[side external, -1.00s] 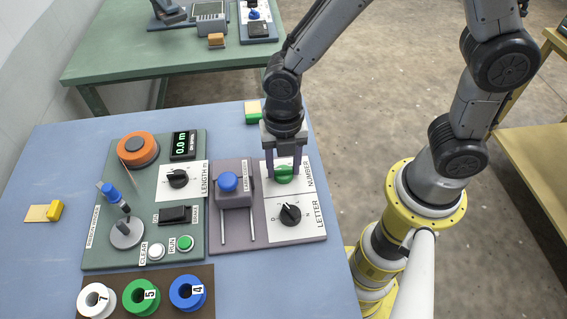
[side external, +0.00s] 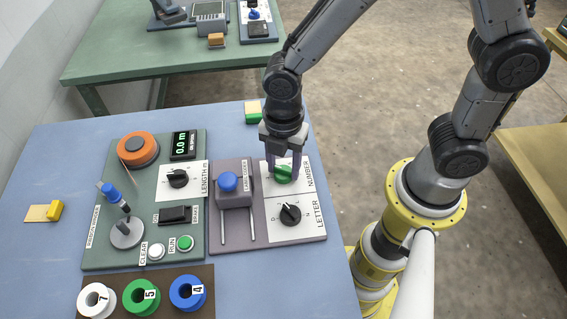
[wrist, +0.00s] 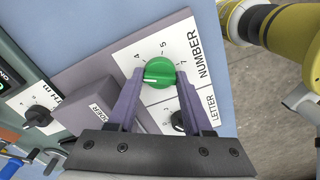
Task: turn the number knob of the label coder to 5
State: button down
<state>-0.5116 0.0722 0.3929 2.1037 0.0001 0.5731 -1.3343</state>
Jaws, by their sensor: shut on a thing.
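The green number knob (side external: 284,174) sits on the white NUMBER plate of the label coder (side external: 240,243). My gripper (side external: 284,170) points down over it and is shut on it, one finger on each side. In the wrist view the knob (wrist: 159,74) lies between the fingertips, with the figures 4, 5 and 7 printed around it. A pale mark on the knob points to the picture's left, on the 4 side and away from the 5. The fingers hide part of the plate.
The black LETTER knob (side external: 290,214) is close in front of the number knob. The label coder's grey block with a blue knob (side external: 228,182) stands just left. Ribbon winder controls and several spools (side external: 142,296) lie farther left.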

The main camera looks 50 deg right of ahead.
aim_at(284, 168)
jog(key=m, duration=0.4)
jog(key=shift+m, duration=0.3)
jog(key=m, duration=0.4)
jog(key=shift+m, duration=0.3)
jog(key=m, duration=0.4)
jog(key=shift+m, duration=2.4)
jog(key=shift+c, duration=1.6)
grip_release()
notch_tip(284, 168, up, 14)
